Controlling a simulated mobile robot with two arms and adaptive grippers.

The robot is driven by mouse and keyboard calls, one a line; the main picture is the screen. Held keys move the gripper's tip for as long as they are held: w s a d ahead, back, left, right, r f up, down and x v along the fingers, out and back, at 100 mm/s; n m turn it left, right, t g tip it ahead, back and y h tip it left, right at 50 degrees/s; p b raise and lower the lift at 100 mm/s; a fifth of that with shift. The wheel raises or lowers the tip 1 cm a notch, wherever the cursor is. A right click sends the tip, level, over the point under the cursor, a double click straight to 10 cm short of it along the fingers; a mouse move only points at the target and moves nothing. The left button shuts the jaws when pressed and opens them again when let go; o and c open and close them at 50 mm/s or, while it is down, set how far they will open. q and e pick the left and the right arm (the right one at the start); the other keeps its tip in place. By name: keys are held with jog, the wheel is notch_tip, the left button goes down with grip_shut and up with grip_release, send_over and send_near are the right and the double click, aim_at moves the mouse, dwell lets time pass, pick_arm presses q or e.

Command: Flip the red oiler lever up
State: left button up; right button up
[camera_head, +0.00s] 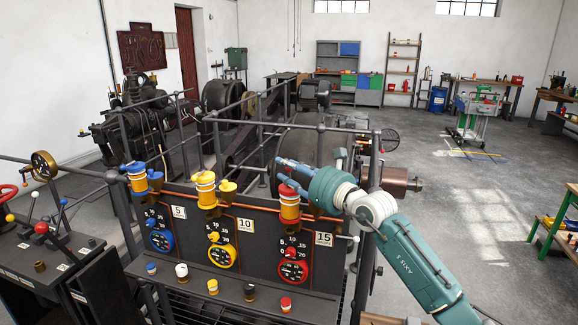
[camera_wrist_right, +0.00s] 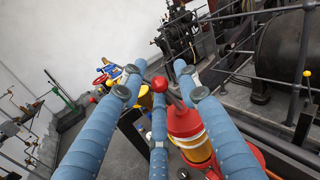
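The red oiler (camera_head: 290,205) stands on the dark panel above the dial marked 15, a red-capped cylinder with a yellowish middle. Its red body (camera_wrist_right: 185,122) also shows at the lower right of the wrist view. A red ball knob with a thin stem (camera_wrist_right: 160,84) lies between the spread fingers there. My right gripper (camera_head: 286,172) is just above and behind the oiler's cap in the head view, and its blue fingers (camera_wrist_right: 158,75) look open around the knob. I cannot tell whether they touch it. In the head view the lever is hidden. My left gripper is not in view.
A yellow oiler (camera_head: 206,190) and a blue oiler (camera_head: 137,178) stand to the left on the same panel. Dials and small coloured knobs are below. Metal railings (camera_head: 262,126) and machinery are close behind. Open floor (camera_head: 480,215) lies to the right.

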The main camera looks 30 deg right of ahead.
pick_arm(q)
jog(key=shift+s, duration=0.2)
pick_arm(e)
jog(key=shift+c, duration=1)
grip_shut()
jog(key=shift+r+p, duration=0.2)
jog(key=shift+p, duration=0.1)
jog(key=m+p, duration=0.1)
jog(key=d+g+p, duration=0.1)
jog(key=p, duration=0.1)
jog(key=shift+w+r+m, duration=0.3)
jog(key=shift+w+m, duration=0.05)
jog(key=shift+m, duration=0.05)
jog(key=shift+f+m+g+p, duration=0.25)
jog(key=shift+m+g+p, duration=0.05)
jog(key=shift+g+p, duration=0.15)
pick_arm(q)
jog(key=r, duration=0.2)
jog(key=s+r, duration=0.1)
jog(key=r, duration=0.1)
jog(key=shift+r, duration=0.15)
